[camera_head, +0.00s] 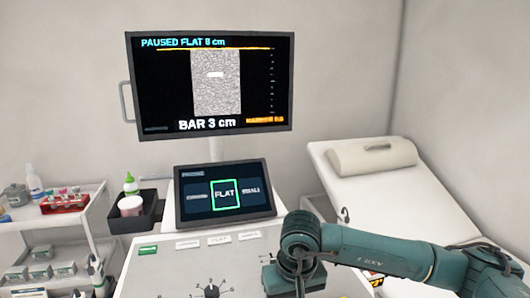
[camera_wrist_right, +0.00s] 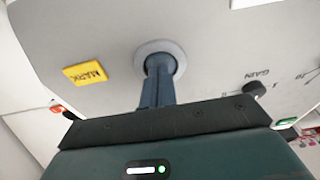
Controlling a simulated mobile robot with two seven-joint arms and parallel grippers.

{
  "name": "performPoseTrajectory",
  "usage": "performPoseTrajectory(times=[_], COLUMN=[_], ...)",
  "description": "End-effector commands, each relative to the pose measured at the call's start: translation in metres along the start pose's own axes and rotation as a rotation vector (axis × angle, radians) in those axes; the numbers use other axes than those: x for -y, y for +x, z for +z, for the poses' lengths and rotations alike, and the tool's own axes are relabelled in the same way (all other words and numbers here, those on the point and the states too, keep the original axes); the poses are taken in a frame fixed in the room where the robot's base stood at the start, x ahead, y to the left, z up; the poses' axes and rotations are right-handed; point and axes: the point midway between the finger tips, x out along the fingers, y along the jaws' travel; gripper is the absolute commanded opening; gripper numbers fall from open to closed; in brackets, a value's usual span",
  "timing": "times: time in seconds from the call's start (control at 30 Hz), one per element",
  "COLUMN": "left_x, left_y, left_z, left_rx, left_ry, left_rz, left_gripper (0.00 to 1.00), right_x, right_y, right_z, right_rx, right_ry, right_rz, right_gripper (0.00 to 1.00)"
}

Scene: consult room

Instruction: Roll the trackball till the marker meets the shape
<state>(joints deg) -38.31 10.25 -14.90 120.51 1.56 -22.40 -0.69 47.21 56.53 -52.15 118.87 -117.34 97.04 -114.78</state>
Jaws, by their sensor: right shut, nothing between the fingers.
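The monitor (camera_head: 208,85) reads "PAUSED FLAT 8 cm" above and "BAR 3 cm" below. A white bar shape (camera_head: 215,74) shows in its grey speckled picture. An orange line (camera_head: 170,49), likely the marker, lies along the picture's top edge, well above the bar. The small orange readout at lower right is too blurred to read surely. In the right wrist view my right gripper (camera_wrist_right: 158,72) is shut and empty, its fingertips over a round pale ring (camera_wrist_right: 176,48), apparently the trackball's surround. The ball is hidden behind the fingers; contact cannot be told. My left gripper is out of view.
The touch panel (camera_head: 226,191) has FLAT framed in green. A yellow MARK key (camera_wrist_right: 85,74) and a black GAIN knob (camera_wrist_right: 254,89) flank the ring. A trolley (camera_head: 50,215) with supplies stands at left; a couch (camera_head: 390,185) stands at right.

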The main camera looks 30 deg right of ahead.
Motion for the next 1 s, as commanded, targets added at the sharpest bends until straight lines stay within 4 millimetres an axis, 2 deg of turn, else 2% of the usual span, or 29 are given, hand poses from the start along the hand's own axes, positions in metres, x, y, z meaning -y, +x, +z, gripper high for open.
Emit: performPoseTrajectory(times=[0.27,1.0], left_x=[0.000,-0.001], left_y=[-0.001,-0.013], left_z=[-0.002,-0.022], left_rx=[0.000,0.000], left_ry=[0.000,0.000], left_rz=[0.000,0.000], left_gripper=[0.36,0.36], right_x=[0.000,0.000], right_y=[-0.003,-0.047], right_z=[-0.001,-0.007], right_rx=[0.000,-0.001], right_ry=[0.000,-0.001], right_rz=[0.000,0.000], right_gripper=[0.00,0.00])
